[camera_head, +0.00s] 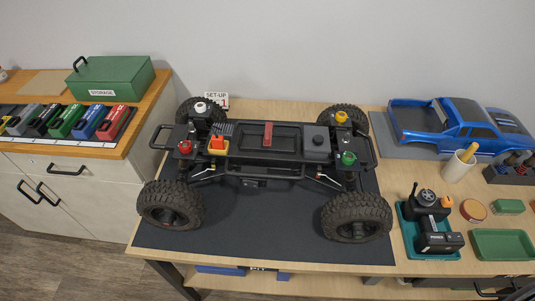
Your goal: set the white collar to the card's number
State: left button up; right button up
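The white collar (200,107) sits on top of the black shock tower at the far left corner of the crawler chassis (267,140). Any marking on it is too small to read. The set-up card (217,101) stands behind the chassis, just right of the white collar. It reads "SET-UP", and a red-edged number below looks like 1, partly hidden. Other collars are red (185,147) at near left, yellow (341,117) at far right and green (348,158) at near right. Neither gripper is in view.
The crawler stands on a dark mat (250,237), clear in front. A blue truck body (445,122) lies at right, near a cream cup (458,168), a teal tray (407,240) with the transmitter and a green tray (502,245). Battery packs and a green storage box (115,80) are at left.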

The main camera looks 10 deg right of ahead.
aim_at(202, 109)
jog(key=k+l+u, duration=0.1)
jog(key=u, duration=0.3)
jog(key=k+u, duration=0.15)
jog(key=u, duration=0.2)
jog(key=k+u, duration=0.15)
jog(key=u, duration=0.25)
